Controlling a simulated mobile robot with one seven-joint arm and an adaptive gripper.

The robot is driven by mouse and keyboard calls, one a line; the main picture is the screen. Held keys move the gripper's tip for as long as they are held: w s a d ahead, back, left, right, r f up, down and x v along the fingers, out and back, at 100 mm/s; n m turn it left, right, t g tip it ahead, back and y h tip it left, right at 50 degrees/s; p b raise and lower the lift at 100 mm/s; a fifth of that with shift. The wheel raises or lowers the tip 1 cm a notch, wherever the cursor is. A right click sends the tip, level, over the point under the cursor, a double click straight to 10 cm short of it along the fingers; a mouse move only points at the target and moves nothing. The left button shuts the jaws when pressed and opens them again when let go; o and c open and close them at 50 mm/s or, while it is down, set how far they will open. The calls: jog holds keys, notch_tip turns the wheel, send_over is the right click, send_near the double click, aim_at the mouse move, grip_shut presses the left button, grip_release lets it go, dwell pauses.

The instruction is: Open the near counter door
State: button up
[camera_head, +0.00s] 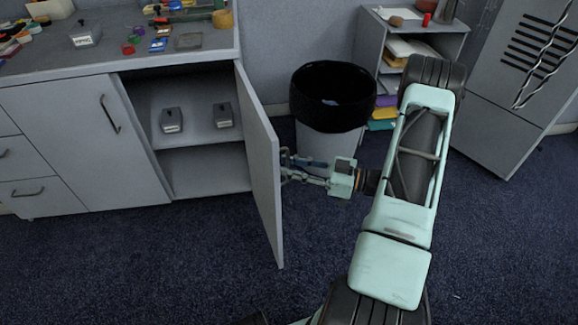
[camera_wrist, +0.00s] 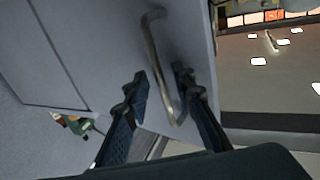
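The near counter door (camera_head: 262,165) is swung wide out from the grey counter, and its edge points toward me. The cabinet behind it is open to view, with a shelf (camera_head: 190,143) inside. My gripper (camera_head: 285,166) is at the right-hand face of this door. In the wrist view the door panel (camera_wrist: 90,50) fills the left and middle, with its curved metal handle (camera_wrist: 153,45). My gripper's fingers (camera_wrist: 161,77) are apart, one on each side of the handle, with gaps visible. The handle is not clearly visible in the head view.
A black-rimmed bin (camera_head: 333,97) stands just behind my gripper. A second, shut door (camera_head: 75,140) is to the left. Two small grey boxes sit on the cabinet shelf. A low shelf unit (camera_head: 412,45) is behind my arm. The carpet in front is clear.

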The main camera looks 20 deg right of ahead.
jog(key=v, duration=1.1)
jog(key=shift+s+d, duration=0.3)
